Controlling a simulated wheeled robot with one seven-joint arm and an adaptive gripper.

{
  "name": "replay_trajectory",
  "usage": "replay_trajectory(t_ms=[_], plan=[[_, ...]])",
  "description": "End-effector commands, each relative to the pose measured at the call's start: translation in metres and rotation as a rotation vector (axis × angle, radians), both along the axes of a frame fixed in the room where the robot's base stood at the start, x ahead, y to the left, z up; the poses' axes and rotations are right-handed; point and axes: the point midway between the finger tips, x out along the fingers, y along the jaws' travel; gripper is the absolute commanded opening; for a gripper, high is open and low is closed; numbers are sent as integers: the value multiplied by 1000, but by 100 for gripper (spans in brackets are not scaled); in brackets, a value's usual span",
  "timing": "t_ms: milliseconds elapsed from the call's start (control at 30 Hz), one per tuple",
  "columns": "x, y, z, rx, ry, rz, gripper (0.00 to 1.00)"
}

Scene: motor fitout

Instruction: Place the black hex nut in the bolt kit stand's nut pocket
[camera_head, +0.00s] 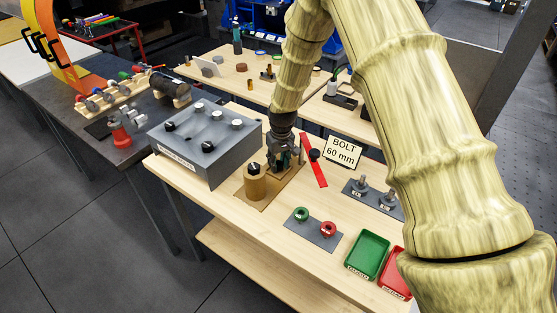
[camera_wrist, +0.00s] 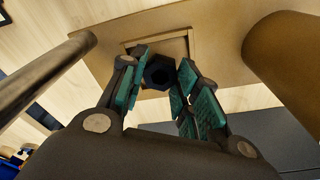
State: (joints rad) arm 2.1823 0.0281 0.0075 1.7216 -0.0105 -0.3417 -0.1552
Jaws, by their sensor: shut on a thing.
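My gripper (camera_wrist: 160,75) is shut on the black hex nut (camera_wrist: 158,70), with its teal pads on either side of it. In the wrist view the nut is in front of a square wooden-rimmed nut pocket (camera_wrist: 190,42) in the bolt kit stand (camera_wrist: 110,22). I cannot tell whether the nut touches the pocket floor. In the head view my gripper (camera_head: 284,157) points down over the stand (camera_head: 285,186), behind its brown cylinder (camera_head: 255,186), and hides the nut and pocket. The cylinder (camera_wrist: 290,55) is at the right in the wrist view.
A metal rod (camera_wrist: 45,78) stands left of my gripper in the wrist view. A grey box with knobs (camera_head: 190,162) is left of the stand. A red strip (camera_head: 316,172) and a BOLT 60 mm sign (camera_head: 342,152) are to the right. Green (camera_head: 367,254) and red trays (camera_head: 394,272) lie nearer the front.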

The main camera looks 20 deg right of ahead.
Motion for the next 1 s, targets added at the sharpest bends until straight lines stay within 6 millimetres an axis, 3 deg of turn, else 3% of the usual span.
replay_trajectory(t_ms=[867, 900, 1000], plan=[[-1, 0, -15, 1, 1, 0, 2], [-1, 0, -15, 1, 2, 0, 34], [-2, 0, -17, 0, 4, 0, 52]])
